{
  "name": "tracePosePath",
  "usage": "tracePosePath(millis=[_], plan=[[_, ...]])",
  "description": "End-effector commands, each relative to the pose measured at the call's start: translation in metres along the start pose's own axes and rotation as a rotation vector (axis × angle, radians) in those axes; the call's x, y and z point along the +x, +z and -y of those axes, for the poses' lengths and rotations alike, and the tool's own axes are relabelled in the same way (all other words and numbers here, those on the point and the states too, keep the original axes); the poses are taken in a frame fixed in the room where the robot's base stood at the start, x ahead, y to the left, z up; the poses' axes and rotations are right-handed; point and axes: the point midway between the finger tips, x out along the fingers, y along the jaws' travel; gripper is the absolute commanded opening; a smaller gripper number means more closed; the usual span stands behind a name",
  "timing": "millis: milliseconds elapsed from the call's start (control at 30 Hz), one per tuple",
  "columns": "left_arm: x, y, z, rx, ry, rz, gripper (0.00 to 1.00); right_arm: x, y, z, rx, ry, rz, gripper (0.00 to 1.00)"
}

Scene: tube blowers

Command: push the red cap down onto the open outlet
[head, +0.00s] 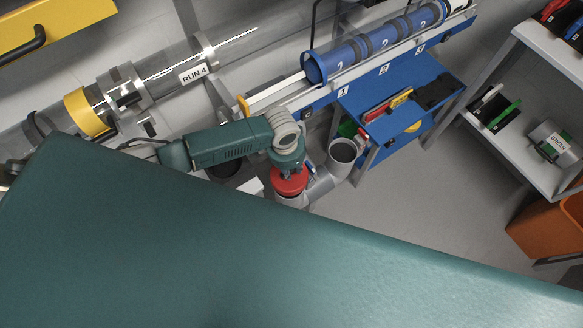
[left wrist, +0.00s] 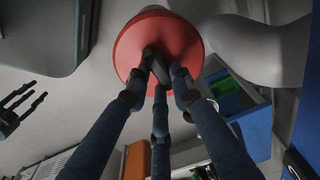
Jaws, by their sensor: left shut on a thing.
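The red cap (head: 289,184) is a round disc directly over the mouth of a grey upright pipe outlet (head: 292,201) in the head view. I cannot tell whether a gap is left between them. My left gripper (head: 290,170) points down at the cap from above. In the left wrist view the cap (left wrist: 130,45) fills the upper middle, and the left gripper's dark fingers (left wrist: 161,76) are closed on its dark knob (left wrist: 158,62). My right gripper (left wrist: 14,108) shows at the left edge of that view, fingers spread and empty.
A second grey pipe mouth (head: 343,151) stands open just right of the cap. A blue workbench (head: 436,73) and a numbered blue tube (head: 350,52) are behind. A clear tube labelled RUN 4 (head: 193,73) runs at upper left. A large teal surface hides the lower foreground.

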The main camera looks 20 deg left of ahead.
Motion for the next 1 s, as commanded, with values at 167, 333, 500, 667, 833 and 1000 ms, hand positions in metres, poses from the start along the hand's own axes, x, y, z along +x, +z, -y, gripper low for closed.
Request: tracePosePath(millis=[167,333,500,667,833,1000], plan=[[-0.002,-0.001,0.0,0.0,0.001,0.0,0.0,-0.005,-0.001,0.0,0.0,0.0,0.0,0.4],[-0.001,0.0,0.0,0.0,0.0,0.0,0.0,-0.007,-0.001,0.0,0.0,0.0,0.0,0.4],[0.0,0.0,0.0,0.0,0.0,0.0,0.0,-0.006,-0.001,0.0,0.0,0.0,0.0,0.4],[0.002,0.0,0.0,0.0,0.0,0.0,0.0,-0.005,-0.001,0.0,0.0,0.0,-0.001,0.4],[0.006,0.0,0.0,0.0,0.0,0.0,0.0,-0.002,-0.001,0.0,0.0,0.0,-0.001,0.4],[0.011,0.001,0.0,0.0,0.0,-0.001,0.0,0.001,0.0,0.0,0.0,0.0,-0.001,0.4]])
